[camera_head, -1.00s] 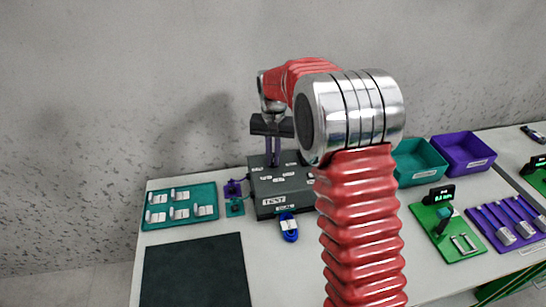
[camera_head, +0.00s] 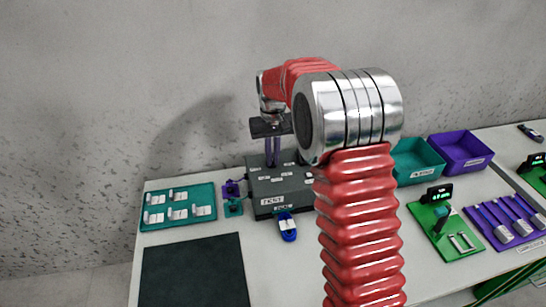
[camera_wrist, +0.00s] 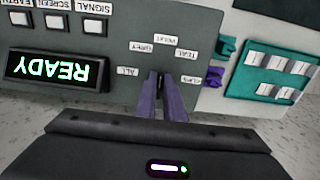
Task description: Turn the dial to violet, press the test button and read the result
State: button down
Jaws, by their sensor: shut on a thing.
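A dark grey tester box (camera_head: 262,186) stands at the back of the table, with a TEST label on its front edge. In the wrist view, its top (camera_wrist: 110,50) shows upside down, with a lit display (camera_wrist: 58,70) reading READY. Small white labels ring the dial spot, among them ALL, VIOLET (camera_wrist: 172,39) and TEAL. My gripper (camera_head: 272,160) points down at the box top, its violet fingers close together. In the wrist view the fingertips (camera_wrist: 161,82) lie amid those labels, shut on the dial, which they hide. A blue cable piece (camera_head: 288,230) lies at the box's front edge.
A teal tray (camera_head: 148,222) with white clips and a dark mat (camera_head: 195,275) lie left. Violet (camera_head: 231,189) and teal (camera_head: 233,208) connectors sit beside the box. Teal (camera_head: 418,178) and violet (camera_head: 465,168) bins and a green board (camera_head: 462,250) stand right. My red arm hides the middle.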

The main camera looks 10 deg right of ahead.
jog(key=c, duration=1.9)
grip_release()
jog(key=shift+o, duration=0.2)
notch_tip(320, 180, up, 14)
jog(key=shift+f, duration=0.1)
